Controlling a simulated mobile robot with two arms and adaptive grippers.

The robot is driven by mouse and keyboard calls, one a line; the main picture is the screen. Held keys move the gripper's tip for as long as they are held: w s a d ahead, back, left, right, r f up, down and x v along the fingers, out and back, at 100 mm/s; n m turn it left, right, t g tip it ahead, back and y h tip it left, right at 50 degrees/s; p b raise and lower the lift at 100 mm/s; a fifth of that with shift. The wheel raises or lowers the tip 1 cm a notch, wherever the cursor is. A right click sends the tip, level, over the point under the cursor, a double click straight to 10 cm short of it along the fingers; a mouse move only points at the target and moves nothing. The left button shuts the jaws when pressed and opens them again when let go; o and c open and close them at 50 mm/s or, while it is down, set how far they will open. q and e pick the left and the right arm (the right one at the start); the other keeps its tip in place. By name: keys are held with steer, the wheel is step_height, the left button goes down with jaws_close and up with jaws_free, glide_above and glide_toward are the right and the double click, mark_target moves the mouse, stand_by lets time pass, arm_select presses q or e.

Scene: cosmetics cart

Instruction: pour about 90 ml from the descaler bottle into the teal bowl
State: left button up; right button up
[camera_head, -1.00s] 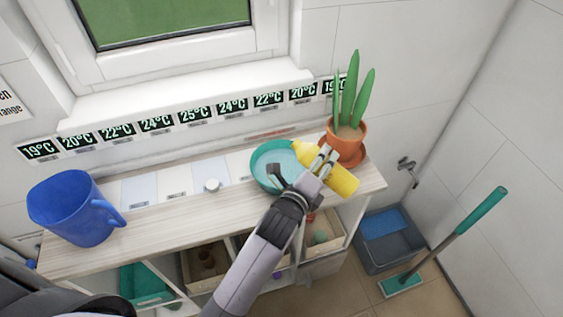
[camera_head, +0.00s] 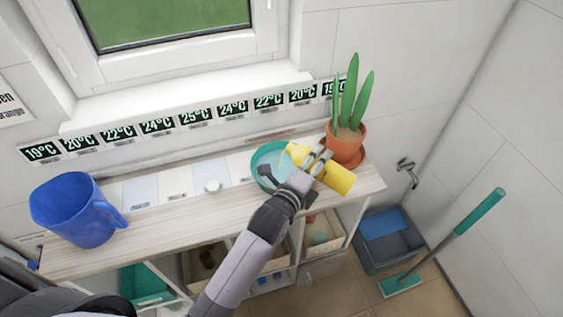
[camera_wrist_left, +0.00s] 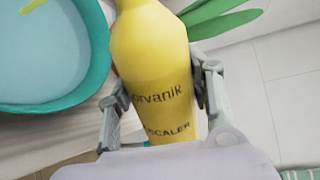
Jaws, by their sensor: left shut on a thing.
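The yellow descaler bottle (camera_head: 340,181) is held tilted well over above the shelf top, its neck to the left over the teal bowl (camera_head: 256,168). My left gripper (camera_head: 316,161) is shut around the bottle's body; in the left wrist view its fingers (camera_wrist_left: 160,100) sit on both sides of the labelled bottle (camera_wrist_left: 150,55). A thin yellow stream (camera_head: 283,158) shows at the mouth, and a yellow streak (camera_wrist_left: 33,6) shows over the bowl (camera_wrist_left: 97,62). The bowl holds pale bluish liquid. The bottle's mouth is out of the wrist view. My right gripper is not in view.
A potted plant (camera_head: 346,146) stands close behind the bottle. A blue jug (camera_head: 75,210) is at the shelf's left, and a small white round object (camera_head: 213,187) lies mid-shelf. A grey bin (camera_head: 389,240) and a teal-handled mop (camera_head: 455,235) are on the right.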

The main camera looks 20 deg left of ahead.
arm_select(q)
steer(key=shift+n+p, duration=0.4)
steer(key=shift+n, duration=0.2)
stand_by(2.3)
